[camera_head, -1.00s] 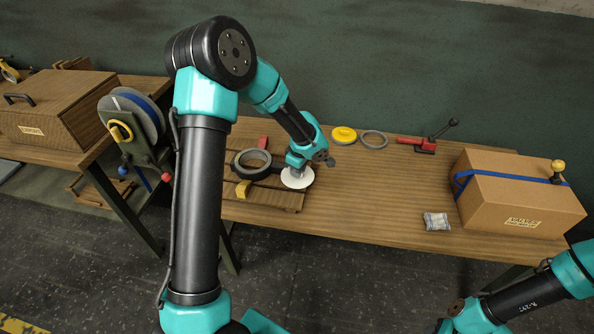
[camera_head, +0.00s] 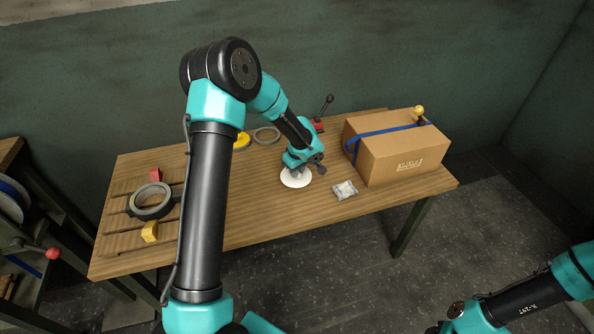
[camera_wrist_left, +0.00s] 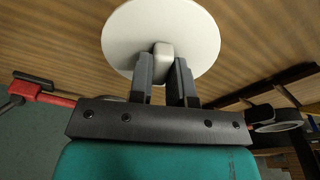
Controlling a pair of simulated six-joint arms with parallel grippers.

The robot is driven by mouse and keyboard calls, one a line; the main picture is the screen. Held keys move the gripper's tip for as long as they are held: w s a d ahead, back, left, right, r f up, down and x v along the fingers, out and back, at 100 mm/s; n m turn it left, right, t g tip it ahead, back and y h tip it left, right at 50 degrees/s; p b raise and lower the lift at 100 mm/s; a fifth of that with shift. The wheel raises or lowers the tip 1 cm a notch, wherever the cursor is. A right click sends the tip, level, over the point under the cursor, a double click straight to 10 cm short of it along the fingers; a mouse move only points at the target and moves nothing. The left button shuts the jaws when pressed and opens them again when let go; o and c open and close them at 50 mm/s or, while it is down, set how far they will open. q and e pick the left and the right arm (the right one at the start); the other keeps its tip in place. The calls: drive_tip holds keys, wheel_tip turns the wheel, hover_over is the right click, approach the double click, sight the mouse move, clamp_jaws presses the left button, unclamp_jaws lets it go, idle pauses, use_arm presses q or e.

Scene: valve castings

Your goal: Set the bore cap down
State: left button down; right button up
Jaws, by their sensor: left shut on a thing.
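The bore cap is a flat white disc (camera_head: 296,178) with a small pale knob. My left gripper (camera_head: 303,167) is shut on it above the middle of the bare table. In the left wrist view, the two dark fingers (camera_wrist_left: 164,75) grip the knob at the centre of the disc (camera_wrist_left: 125,40). I cannot tell whether the disc touches the wood or hangs just above it. My right arm shows at the lower right, its gripper out of view.
On the table (camera_head: 245,220), a slatted board with a black ring (camera_head: 151,201) and red and yellow blocks lies left. A silvery packet (camera_head: 345,190) is close right of the cap, before a strapped cardboard box (camera_head: 400,150). A grey ring (camera_head: 266,135) and red clamp (camera_head: 318,126) lie behind.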

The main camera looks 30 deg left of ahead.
sight(300, 179)
use_arm(q)
drive_tip(key=shift+w+d, duration=0.1)
drive_tip(key=shift+f, duration=0.15)
drive_tip(key=shift+f, duration=3.15)
drive_tip(key=shift+f, duration=0.25)
drive_tip(key=c, duration=1)
unclamp_jaws()
drive_tip(key=r, duration=0.5)
drive_tip(key=d+r, duration=0.1)
drive_tip(key=r, duration=0.5)
drive_tip(key=d+r, duration=0.1)
drive_tip(key=r, duration=0.5)
drive_tip(key=shift+s+r, duration=0.2)
drive_tip(key=shift+s, duration=0.2)
